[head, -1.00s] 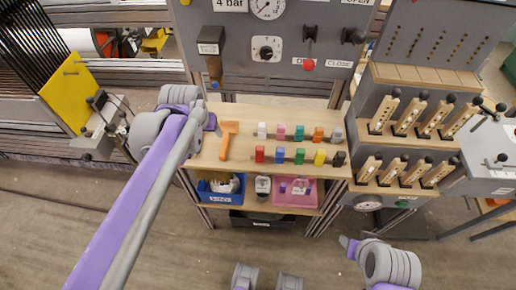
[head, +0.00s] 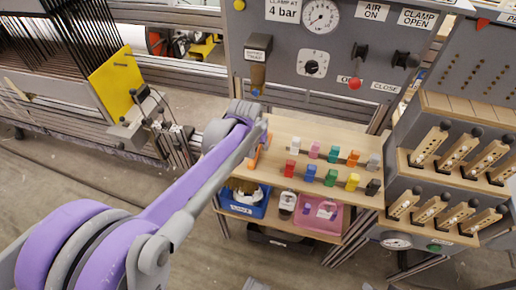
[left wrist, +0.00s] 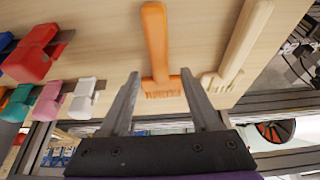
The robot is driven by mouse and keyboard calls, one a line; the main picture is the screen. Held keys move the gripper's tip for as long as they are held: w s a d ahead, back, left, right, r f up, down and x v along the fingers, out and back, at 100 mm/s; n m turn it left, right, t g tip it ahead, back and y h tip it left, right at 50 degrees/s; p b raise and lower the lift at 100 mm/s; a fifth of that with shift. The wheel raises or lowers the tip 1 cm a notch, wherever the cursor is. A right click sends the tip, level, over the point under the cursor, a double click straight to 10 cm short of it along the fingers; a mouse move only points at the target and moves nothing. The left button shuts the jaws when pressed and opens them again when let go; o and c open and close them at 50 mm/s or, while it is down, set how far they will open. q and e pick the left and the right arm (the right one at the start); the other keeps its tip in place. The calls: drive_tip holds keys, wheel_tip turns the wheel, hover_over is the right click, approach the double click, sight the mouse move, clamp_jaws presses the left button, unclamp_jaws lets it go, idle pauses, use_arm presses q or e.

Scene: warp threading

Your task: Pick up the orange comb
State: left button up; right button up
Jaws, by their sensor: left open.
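The orange comb (left wrist: 156,45) lies on the wooden shelf top in the left wrist view, its handle pointing away and its toothed head nearest me. My left gripper (left wrist: 160,78) is open and empty, with the comb's head appearing between its two fingertips. I cannot tell whether the fingers reach down to the comb's height. In the head view the orange comb (head: 254,158) is mostly hidden by my left arm, and the left gripper's fingers are not clear there. My right gripper is out of view.
A pale wooden comb (left wrist: 240,45) lies close beside the orange one, by the right finger. Several coloured blocks (head: 331,178) stand in two rows on the shelf top. Below are a blue bin (head: 243,208) and a pink bin (head: 320,219). A control panel (head: 330,70) rises behind.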

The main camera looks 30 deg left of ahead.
sight(257, 149)
use_arm(q)
drive_tip(key=shift+x, duration=0.9)
drive_tip(key=shift+f, duration=0.2)
clamp_jaws()
